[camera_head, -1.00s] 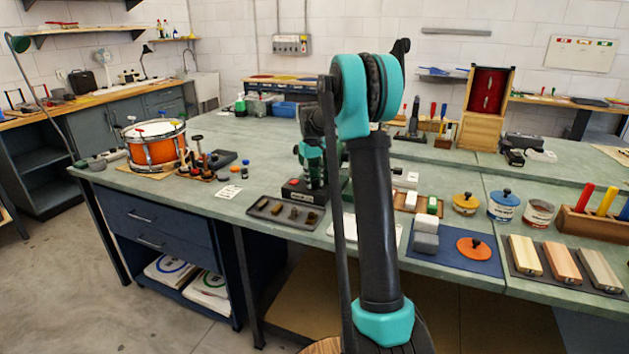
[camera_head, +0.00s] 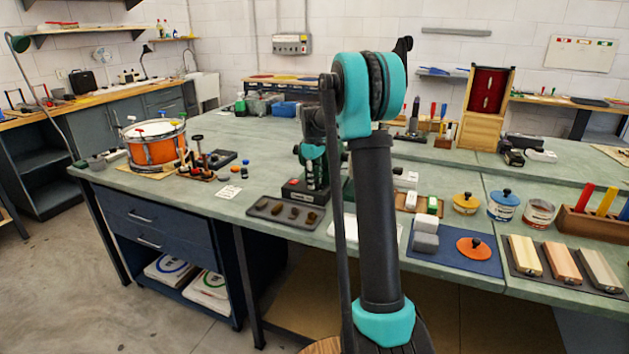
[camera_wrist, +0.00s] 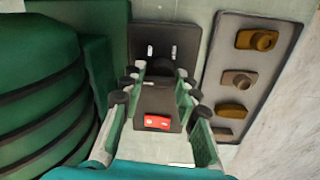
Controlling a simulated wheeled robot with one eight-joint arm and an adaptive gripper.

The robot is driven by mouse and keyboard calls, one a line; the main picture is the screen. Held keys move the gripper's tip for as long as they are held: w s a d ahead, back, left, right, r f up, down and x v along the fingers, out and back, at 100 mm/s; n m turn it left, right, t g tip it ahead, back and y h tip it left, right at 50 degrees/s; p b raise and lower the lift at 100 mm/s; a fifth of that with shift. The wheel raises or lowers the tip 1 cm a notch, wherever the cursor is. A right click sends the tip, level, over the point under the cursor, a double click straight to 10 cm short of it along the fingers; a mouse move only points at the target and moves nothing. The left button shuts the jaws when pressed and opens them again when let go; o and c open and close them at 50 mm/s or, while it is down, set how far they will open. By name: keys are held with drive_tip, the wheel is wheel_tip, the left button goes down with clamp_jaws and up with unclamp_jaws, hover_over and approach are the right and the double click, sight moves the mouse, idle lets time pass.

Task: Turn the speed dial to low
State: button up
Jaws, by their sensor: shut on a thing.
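The speed dial (camera_wrist: 161,73) is a small dark knob between my fingertips in the wrist view, on a black control box (camera_wrist: 180,38) with two pale marks. My gripper (camera_wrist: 160,76) points down with its two green and black fingers closed on either side of the dial. The dial's pointer and setting cannot be read. A red switch (camera_wrist: 157,121) shows between the fingers, on a dark face. In the head view the black control box (camera_head: 303,190) sits on the bench under my gripper, and the dial is hidden there.
A large ribbed green machine body (camera_wrist: 40,75) stands close on the left in the wrist view. A grey tray (camera_wrist: 222,75) with several brownish parts lies close on the right. The orange drum (camera_head: 155,146) stands far left on the bench.

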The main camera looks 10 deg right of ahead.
idle(0.3)
drive_tip(key=o, duration=1.1)
drive_tip(key=shift+o, duration=0.2)
wheel_tip(320, 180, up, 12)
drive_tip(key=shift+s+a, duration=0.25)
drive_tip(key=shift+s+f, duration=0.1)
drive_tip(key=s+f+m+t, duration=0.1)
drive_tip(key=s+f+m, duration=0.2)
drive_tip(key=s+f, duration=0.4)
drive_tip(key=s+a+f+m+t, duration=0.1)
drive_tip(key=s+f+m, duration=0.2)
drive_tip(key=s, duration=1.5)
drive_tip(key=s+f+m+t, duration=0.1)
drive_tip(key=s+f+m, duration=0.2)
drive_tip(key=s+f, duration=0.8)
drive_tip(key=s, duration=0.2)
drive_tip(key=shift+s+a+f+t, duration=0.15)
drive_tip(key=shift+s+f+t, duration=0.15)
drive_tip(key=shift+t, duration=0.1)
